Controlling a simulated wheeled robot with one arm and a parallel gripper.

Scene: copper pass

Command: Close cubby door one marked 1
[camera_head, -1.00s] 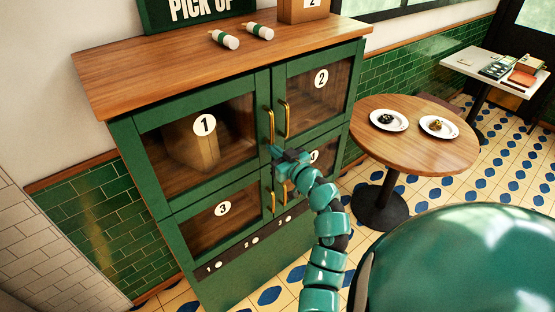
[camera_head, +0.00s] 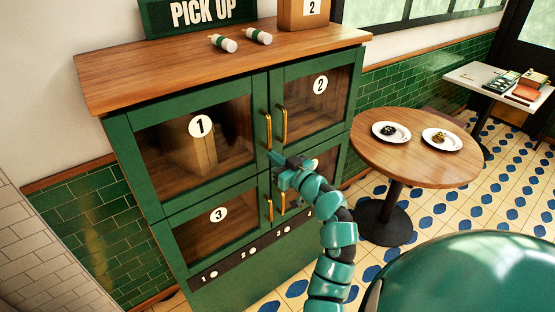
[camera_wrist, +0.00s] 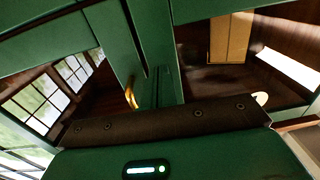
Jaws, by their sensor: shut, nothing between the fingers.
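Cubby door one (camera_head: 243,171), a green-framed glass door marked 1 (camera_head: 200,126), is at the upper left of the green cabinet. It looks flush with the cabinet front, though a small gap cannot be ruled out. Its brass handle (camera_head: 268,130) is upright near its right edge. A paper bag (camera_head: 202,150) shows behind its glass, and a bag also shows behind glass in the wrist view (camera_wrist: 231,38). My gripper (camera_head: 273,158) is shut and empty, at the door's lower right corner, just below the handle. Whether it touches the door cannot be told.
Door 2 (camera_head: 319,86) is to the right, door 3 (camera_head: 219,214) below. Two bottles (camera_head: 222,43) and a bag (camera_head: 303,12) stand or lie on the wooden top. A round table (camera_head: 412,160) with two plates is close to the right of the cabinet.

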